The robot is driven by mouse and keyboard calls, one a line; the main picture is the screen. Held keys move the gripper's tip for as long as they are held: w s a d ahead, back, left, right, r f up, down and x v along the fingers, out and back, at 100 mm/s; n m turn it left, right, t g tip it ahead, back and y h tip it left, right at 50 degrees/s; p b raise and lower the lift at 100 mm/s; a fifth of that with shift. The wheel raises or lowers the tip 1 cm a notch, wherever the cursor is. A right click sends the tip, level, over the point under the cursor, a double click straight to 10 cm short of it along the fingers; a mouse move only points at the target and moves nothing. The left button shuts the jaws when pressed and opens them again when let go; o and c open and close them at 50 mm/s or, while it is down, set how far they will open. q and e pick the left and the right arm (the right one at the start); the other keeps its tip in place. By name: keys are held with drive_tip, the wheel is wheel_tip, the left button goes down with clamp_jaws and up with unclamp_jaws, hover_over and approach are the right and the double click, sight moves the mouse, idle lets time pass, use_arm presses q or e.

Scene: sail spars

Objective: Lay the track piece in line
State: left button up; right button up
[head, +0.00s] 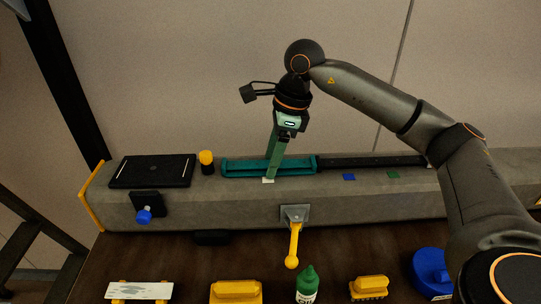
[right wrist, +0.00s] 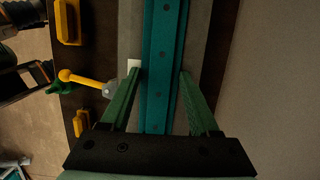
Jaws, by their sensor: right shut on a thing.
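The teal track piece (head: 240,167) lies lengthwise along the top of the grey beam (head: 240,205). Its right end is at the left end of a black rail (head: 370,161), roughly in line with it; I cannot tell whether the ends touch. My right gripper (head: 273,168) comes down from above with its green fingers shut on the track piece near its middle. In the right wrist view the fingers (right wrist: 160,73) sit on both sides of the teal track piece (right wrist: 160,50). My left gripper is not in view.
On the beam are a black plate (head: 152,171), a yellow-capped black cylinder (head: 207,161), and white, blue and green patches. A yellow lever (head: 293,245) and a blue knob (head: 144,215) stick out in front. Yellow brushes (head: 236,291) and a green bottle (head: 307,285) stand below.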

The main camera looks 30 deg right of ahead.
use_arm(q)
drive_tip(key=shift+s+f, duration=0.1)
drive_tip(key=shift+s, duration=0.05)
use_arm(e)
drive_tip(key=o, duration=1.2)
drive_tip(key=shift+c, duration=0.8)
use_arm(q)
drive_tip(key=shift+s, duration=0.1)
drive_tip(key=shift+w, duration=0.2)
use_arm(e)
drive_tip(key=shift+r, duration=0.1)
drive_tip(key=p+v, duration=0.2)
drive_tip(key=a+p+v, duration=0.1)
drive_tip(key=p+v, duration=0.3)
drive_tip(key=shift+w+a+r, duration=0.1)
drive_tip(key=shift+w+r, duration=0.25)
drive_tip(key=shift+r, duration=0.2)
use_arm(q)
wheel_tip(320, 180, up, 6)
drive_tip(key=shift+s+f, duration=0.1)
